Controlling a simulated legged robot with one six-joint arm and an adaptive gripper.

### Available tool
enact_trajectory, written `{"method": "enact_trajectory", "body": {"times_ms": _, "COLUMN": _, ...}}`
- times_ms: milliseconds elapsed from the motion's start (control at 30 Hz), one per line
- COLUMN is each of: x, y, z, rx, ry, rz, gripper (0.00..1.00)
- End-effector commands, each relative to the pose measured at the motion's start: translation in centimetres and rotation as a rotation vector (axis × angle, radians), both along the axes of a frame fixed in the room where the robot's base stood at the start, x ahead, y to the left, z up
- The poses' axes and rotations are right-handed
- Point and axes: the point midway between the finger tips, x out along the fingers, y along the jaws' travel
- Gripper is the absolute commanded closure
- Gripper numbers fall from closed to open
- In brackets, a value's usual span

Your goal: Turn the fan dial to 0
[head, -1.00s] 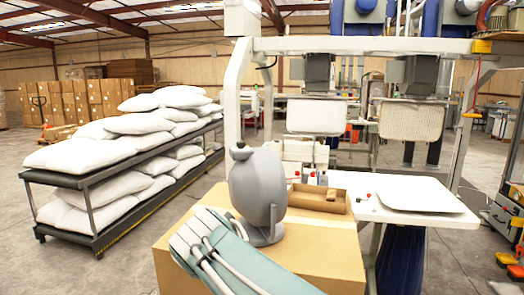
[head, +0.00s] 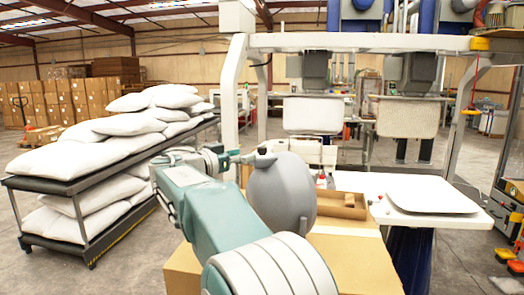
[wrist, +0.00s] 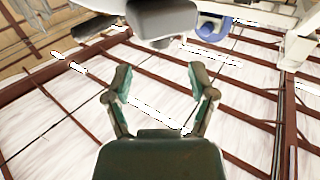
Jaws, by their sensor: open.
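The grey fan (head: 284,196) stands on a cardboard box (head: 352,262), seen from behind its rounded housing. The dial looks to be the small dark knob at the top left of the housing; its setting cannot be read. My gripper (head: 258,157) is beside the top left of the fan, close to that knob; contact cannot be made out. In the wrist view my gripper (wrist: 161,72) is open, with nothing between its fingers. A dark grey rounded part (wrist: 162,18) lies beyond the fingertips, probably part of the fan.
A black rack of white pillows (head: 75,182) stands at left. Filling machines (head: 312,113) are at the back. Floor between rack and box is open.

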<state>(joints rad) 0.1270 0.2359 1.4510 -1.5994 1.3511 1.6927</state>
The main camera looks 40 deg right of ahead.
Motion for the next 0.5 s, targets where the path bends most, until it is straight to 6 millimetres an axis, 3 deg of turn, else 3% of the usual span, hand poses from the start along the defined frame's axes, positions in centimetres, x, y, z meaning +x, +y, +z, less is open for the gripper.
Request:
{"method": "enact_trajectory", "body": {"times_ms": 300, "x": 0.5, "y": -5.7, "z": -0.1, "rx": 0.002, "ry": 0.002, "rz": -0.002, "gripper": 0.27}}
{"method": "enact_trajectory", "body": {"times_ms": 500, "x": 0.7, "y": -7.1, "z": -0.1, "rx": 0.002, "ry": 0.002, "rz": 0.0, "gripper": 0.27}}
